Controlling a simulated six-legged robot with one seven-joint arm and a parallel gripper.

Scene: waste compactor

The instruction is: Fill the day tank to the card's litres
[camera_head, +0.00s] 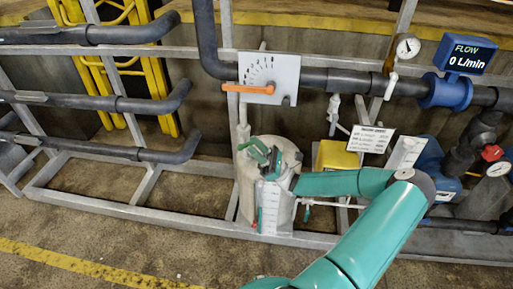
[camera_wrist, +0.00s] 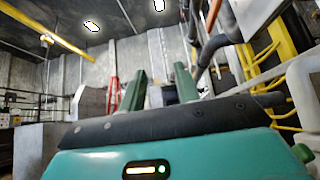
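The day tank (camera_head: 245,190) is a pale upright cylinder low in the middle of the head view, with a scaled gauge strip (camera_head: 268,210) on its front. The printed card (camera_head: 370,139) is to its right; its text is too small to read. An orange lever (camera_head: 248,89) lies almost level across a white dial plate (camera_head: 285,75) on the pipe above. The flow display (camera_head: 467,54) reads 0 L/min. My gripper (camera_head: 262,154) is over the tank's top in the picture, hiding part of it; contact cannot be told. In the wrist view its fingers (camera_wrist: 160,82) stand apart with nothing seen between them.
Grey pipes and a metal frame (camera_head: 190,52) run behind the tank. A yellow box (camera_head: 335,155) stands beside it. At right are a round gauge (camera_head: 407,46), a blue flow meter (camera_head: 445,92) and a red knob (camera_head: 492,153). The floor at front left is clear.

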